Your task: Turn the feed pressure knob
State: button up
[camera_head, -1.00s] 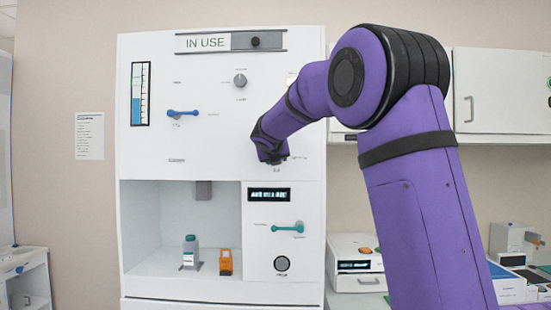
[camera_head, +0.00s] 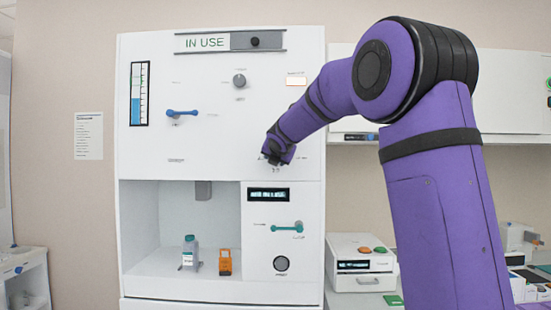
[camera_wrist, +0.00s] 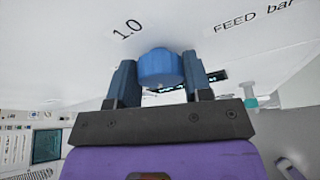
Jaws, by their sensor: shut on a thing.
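The feed pressure knob (camera_wrist: 160,68) is blue and round in the wrist view. It sits on the white panel between the markings "1.0" and "FEED bar". My gripper (camera_wrist: 160,74) has one finger on each side of the knob and is shut on it. In the head view my gripper (camera_head: 272,158) is at the lower right of the upper white panel (camera_head: 215,140), and my wrist hides the knob there.
A blue lever (camera_head: 182,112) and a grey knob (camera_head: 239,80) are on the same panel.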

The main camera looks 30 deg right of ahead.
jog(key=m+t+h, duration=0.1)
jog(key=m+t, duration=0.1)
jog(key=m, duration=0.7)
jog(key=m+t+h, duration=0.2)
jog(key=m, duration=0.8)
jog(key=f+m+t+h, duration=0.1)
jog(key=m+t+h, duration=0.1)
jog(key=m, duration=0.8)
jog(key=shift+f+t, duration=0.1)
jog(key=shift+t, duration=0.4)
jog(key=o, duration=0.9)
